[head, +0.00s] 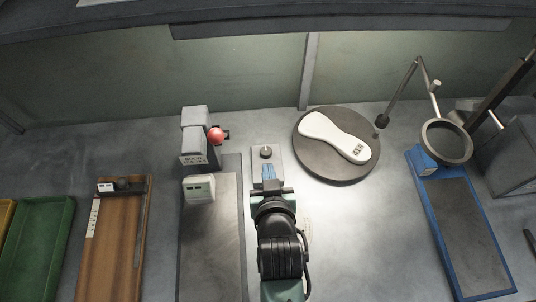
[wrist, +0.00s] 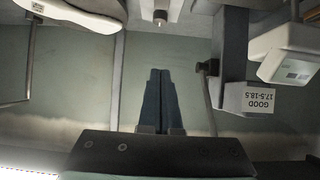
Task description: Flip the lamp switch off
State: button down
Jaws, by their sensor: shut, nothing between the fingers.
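A pale narrow plate (head: 257,165) with a small dark knob (head: 266,152) stands mid-table; this looks like the switch, though its lever position is too small to tell. My gripper (head: 268,173) is at the plate's near part, just short of the knob in the picture; I cannot tell whether they touch. In the wrist view my gripper (wrist: 160,73) has its fingers together and empty, with a small dark part with a bright tip (wrist: 160,15) beyond them. A ring-shaped lamp or magnifier (head: 446,142) on a jointed arm stands at the right.
Left of the plate are a grey block device with a red ball (head: 216,136) and a pale box (head: 199,189). A round turntable (head: 310,165) holding a white sole (head: 336,137) is close on the right. A blue-framed tray (head: 463,240) lies farther right.

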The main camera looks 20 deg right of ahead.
jog(key=s+f, duration=0.1)
jog(key=f, duration=0.2)
jog(key=shift+s+g, duration=0.4)
jog(key=shift+w, duration=0.1)
jog(key=p+x, duration=0.1)
jog(key=x, duration=0.8)
jog(key=shift+w, duration=0.15)
jog(key=f, duration=0.1)
jog(key=w+f, duration=0.1)
jog(key=f, duration=0.1)
jog(key=shift+d+f, duration=0.1)
jog(key=shift+f, duration=0.65)
jog(key=shift+p, duration=0.3)
